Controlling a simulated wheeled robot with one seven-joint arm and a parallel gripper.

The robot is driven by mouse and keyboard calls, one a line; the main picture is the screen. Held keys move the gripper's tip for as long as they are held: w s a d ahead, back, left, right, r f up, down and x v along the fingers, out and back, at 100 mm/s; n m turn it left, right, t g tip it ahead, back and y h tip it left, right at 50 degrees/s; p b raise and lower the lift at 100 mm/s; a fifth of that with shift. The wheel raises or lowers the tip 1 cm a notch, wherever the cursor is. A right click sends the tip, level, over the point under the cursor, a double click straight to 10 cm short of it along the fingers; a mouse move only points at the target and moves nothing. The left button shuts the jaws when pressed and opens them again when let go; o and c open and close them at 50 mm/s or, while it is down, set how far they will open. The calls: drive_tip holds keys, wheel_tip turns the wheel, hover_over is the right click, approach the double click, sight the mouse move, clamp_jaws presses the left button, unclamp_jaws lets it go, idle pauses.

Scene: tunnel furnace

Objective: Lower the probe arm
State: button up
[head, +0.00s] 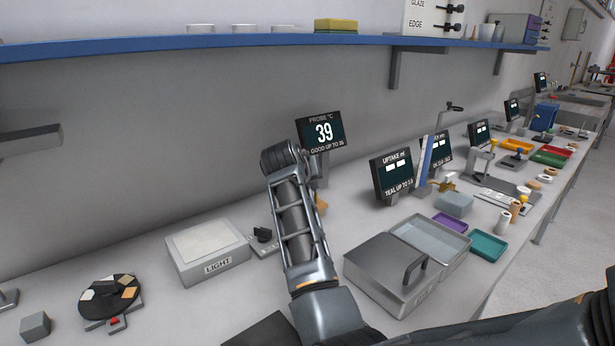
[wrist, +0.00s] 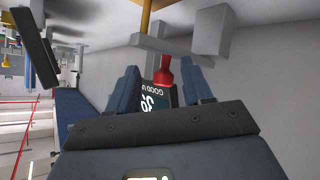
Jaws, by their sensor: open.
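The probe display (head: 322,130) stands on a post at the back of the bench and reads 39, good up to 36. It also shows upside down in the wrist view (wrist: 155,97), behind the fingers. My gripper (wrist: 163,84) is open in the wrist view. A red knob-like piece (wrist: 163,72) shows between its two fingers, below a grey bar (wrist: 170,47), which looks like the probe arm; I cannot tell if the fingers touch it. In the head view my arm hides the gripper and most of the probe station; a small orange piece (head: 321,204) peeks out beside it.
A light box (head: 208,262) and a dark disc with swatches (head: 98,298) stand to the left. A lidded grey box (head: 375,278) and the uptake display (head: 392,175) stand to the right. A blue-edged shelf (head: 200,43) runs above the bench (head: 150,240).

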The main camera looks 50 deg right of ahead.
drive_tip(key=v, duration=0.7)
drive_tip(key=shift+s+a+r, duration=0.15)
drive_tip(key=shift+a+r, duration=0.05)
drive_tip(key=shift+a, duration=0.1)
idle(0.3)
